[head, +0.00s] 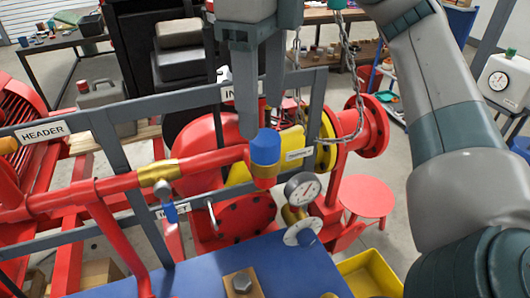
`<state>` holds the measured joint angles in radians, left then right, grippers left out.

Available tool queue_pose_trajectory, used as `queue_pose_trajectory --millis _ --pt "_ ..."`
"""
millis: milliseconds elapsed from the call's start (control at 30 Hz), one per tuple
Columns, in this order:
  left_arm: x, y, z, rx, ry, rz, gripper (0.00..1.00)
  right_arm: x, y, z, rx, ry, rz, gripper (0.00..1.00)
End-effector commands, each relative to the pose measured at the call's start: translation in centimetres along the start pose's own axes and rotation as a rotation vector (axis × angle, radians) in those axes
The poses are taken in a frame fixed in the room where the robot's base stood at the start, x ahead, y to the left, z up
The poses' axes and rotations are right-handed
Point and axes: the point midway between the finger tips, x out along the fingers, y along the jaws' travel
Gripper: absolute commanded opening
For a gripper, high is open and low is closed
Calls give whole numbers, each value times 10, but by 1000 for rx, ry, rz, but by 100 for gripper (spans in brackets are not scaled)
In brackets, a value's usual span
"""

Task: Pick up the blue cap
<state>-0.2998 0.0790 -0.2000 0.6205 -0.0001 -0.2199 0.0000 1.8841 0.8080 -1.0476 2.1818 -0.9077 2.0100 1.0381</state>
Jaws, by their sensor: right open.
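I cannot tell whether either touches the cap. My left gripper is not in view.
A grey rail frame with a HEADER label (43,132) crosses the left side. A pressure gauge (303,189) stands right of the fitting. A hanging chain (348,60) is behind at right. A blue surface (200,270) with a bolt block and a yellow bin (370,275) are in front.

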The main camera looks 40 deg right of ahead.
Motion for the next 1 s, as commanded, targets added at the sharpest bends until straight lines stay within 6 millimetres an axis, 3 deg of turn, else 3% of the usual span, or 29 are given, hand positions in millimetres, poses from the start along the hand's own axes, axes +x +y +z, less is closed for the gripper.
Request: queue_pose_trajectory --millis 233,500,1000 --pt "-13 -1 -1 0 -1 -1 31 15 -1 -3 0 4 1 58" --pt "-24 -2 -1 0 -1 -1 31 46 -1 -4 0 3 1 58" --pt "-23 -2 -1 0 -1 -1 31 49 -1 -4 0 1 1 58"
